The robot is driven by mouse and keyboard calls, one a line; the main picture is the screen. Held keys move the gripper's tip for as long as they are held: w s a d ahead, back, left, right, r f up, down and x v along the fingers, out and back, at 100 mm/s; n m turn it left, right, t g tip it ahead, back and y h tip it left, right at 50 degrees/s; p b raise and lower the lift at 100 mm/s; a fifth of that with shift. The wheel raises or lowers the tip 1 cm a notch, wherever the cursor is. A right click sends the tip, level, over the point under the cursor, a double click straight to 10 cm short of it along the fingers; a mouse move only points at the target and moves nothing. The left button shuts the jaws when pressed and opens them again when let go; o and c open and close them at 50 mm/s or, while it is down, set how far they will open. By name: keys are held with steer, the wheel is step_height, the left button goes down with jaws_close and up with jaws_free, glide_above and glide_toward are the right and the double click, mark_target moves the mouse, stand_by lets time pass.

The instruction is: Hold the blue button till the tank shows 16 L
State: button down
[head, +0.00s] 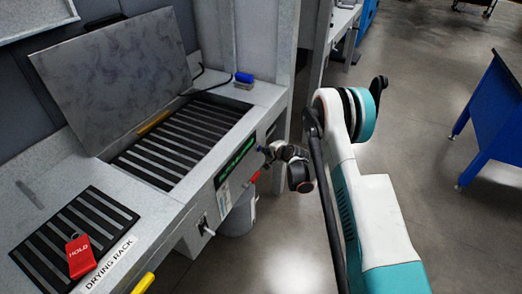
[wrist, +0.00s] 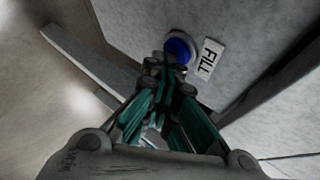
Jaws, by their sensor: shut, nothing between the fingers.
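The round blue button (wrist: 179,50) sits in a pale ring on the grey panel in the wrist view, beside a white FILL label (wrist: 209,58). My gripper (wrist: 166,66) is shut and empty, with its fingertips over the lower left edge of the button. I cannot tell whether they touch it. In the head view my gripper (head: 268,152) is at the front face of the grey stand, and the button is hidden there. A dark display with green marks (head: 235,160) is left of my gripper; its reading is too small to make out.
The stand has a slatted basin (head: 180,142) with a raised grey lid (head: 115,75). A red HOLD tag (head: 80,256) lies on the drying rack (head: 48,248). A small switch (head: 206,228) sticks out in front. A blue bench (head: 495,115) stands right; the floor between is clear.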

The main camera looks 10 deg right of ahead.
steer(key=shift+s+d, duration=0.5)
steer(key=shift+d, duration=0.2)
steer(key=shift+s+d, duration=0.75)
steer(key=shift+d, duration=0.3)
steer(key=shift+s+d, duration=0.7)
steer(key=shift+d, duration=0.3)
